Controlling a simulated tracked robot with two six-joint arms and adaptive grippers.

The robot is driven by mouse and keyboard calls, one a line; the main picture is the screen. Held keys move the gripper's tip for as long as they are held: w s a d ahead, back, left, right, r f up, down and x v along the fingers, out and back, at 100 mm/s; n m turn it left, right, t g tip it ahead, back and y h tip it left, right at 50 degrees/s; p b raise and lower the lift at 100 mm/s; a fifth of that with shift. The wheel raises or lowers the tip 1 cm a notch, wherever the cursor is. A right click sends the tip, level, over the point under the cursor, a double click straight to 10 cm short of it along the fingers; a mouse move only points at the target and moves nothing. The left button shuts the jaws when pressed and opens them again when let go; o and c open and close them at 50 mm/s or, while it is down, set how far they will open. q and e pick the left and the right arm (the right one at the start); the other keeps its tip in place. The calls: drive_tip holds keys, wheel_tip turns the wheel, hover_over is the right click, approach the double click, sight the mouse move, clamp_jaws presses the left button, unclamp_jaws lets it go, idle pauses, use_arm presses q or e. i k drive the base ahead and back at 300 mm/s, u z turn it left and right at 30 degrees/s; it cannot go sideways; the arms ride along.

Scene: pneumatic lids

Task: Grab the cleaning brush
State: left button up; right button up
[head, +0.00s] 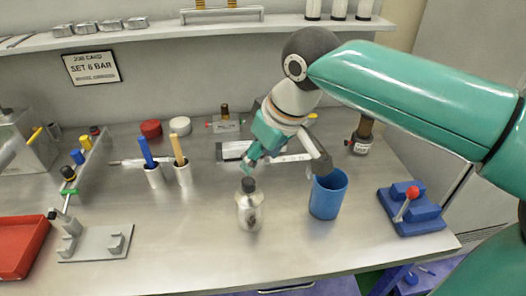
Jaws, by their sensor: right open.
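No cleaning brush can be told for certain. A blue handle (146,152) and a wooden handle (178,149) stand up from two white holders (184,174) left of centre; what they end in is hidden inside. My left gripper is out of view.
A blue block with a red-knobbed lever (411,214) stands at the right. A red tray (18,246) and a grey clamp plate (97,243) lie at the left. Red and white lids (180,126) sit at the back. The front middle of the metal bench (190,250) is clear.

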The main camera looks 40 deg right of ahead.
sight(143, 144)
drive_tip(key=k, duration=1)
